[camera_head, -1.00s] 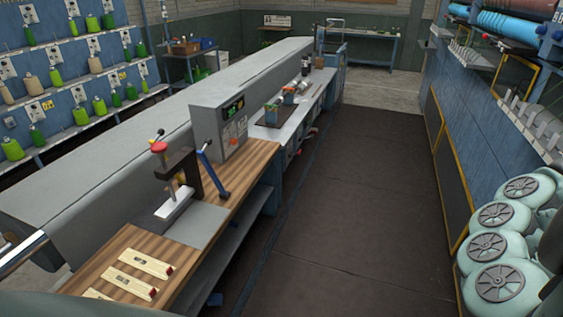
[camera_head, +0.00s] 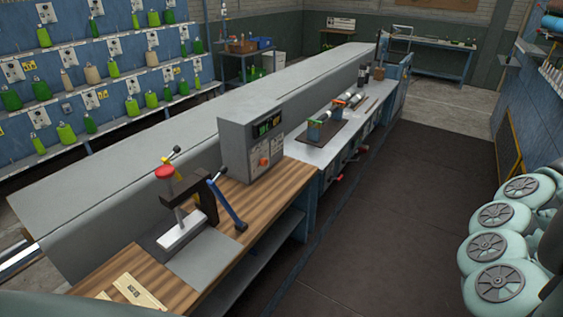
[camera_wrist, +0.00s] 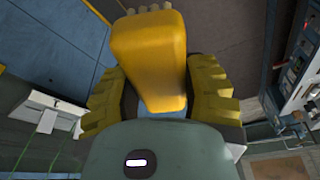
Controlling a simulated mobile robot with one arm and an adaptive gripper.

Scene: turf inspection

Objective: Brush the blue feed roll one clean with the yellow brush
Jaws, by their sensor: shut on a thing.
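The yellow brush (camera_wrist: 150,50) fills the middle of the wrist view. Its pale bristles show at the top edge of that view. My gripper (camera_wrist: 160,92) is shut on the brush, with one yellow-and-black finger on each side of it. The gripper is not in the head view.
A wooden bench section (camera_head: 225,200) with a grey control box (camera_head: 250,146) and a red-knobbed press (camera_head: 165,173) stands nearer. A long grey machine cover (camera_head: 180,140) runs behind. The dark floor (camera_head: 410,200) right of the bench is clear. Racks of green cones (camera_head: 110,70) stand at left.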

